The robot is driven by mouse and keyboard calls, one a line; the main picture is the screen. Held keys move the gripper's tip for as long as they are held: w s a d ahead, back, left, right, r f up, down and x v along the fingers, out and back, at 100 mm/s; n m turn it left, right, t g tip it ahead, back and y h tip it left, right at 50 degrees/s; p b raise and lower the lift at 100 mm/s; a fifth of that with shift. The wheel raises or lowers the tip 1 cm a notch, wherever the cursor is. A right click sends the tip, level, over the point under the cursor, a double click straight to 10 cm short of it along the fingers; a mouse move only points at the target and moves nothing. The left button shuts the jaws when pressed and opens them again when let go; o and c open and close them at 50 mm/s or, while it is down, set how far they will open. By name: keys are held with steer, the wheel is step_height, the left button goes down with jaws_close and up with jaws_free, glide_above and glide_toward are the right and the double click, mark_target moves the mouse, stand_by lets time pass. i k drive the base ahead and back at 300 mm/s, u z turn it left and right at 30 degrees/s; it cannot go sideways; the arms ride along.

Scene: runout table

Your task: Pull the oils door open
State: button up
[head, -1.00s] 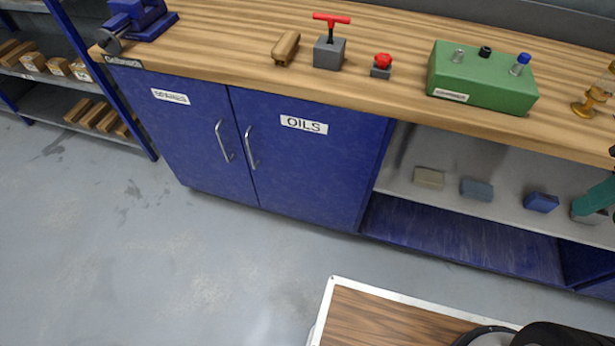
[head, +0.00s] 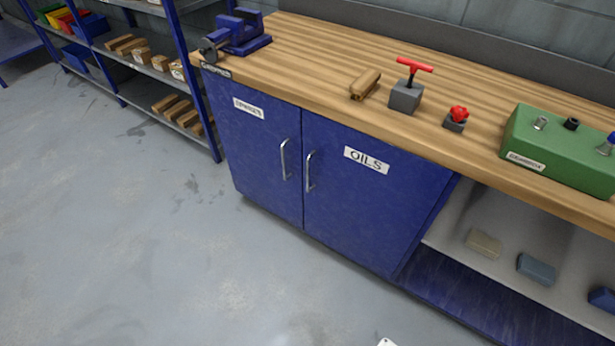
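The oils door (head: 366,205) is a blue cabinet door under the wooden bench top, with a white OILS label (head: 366,159) near its top. It is shut, flush with the door to its left. Its handle (head: 309,171) is a silver vertical bar at its left edge.
A second blue door (head: 255,155) with its own handle (head: 286,160) is left of it. The bench top (head: 320,62) carries a blue vise (head: 238,33), a red T-handle block (head: 406,92) and a green box (head: 560,150). Open shelving is at right. Grey floor (head: 200,270) is clear in front.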

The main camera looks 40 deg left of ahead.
mark_target(368, 198)
steer(key=k, duration=0.4)
steer(key=u, duration=1)
steer(key=i, duration=0.5)
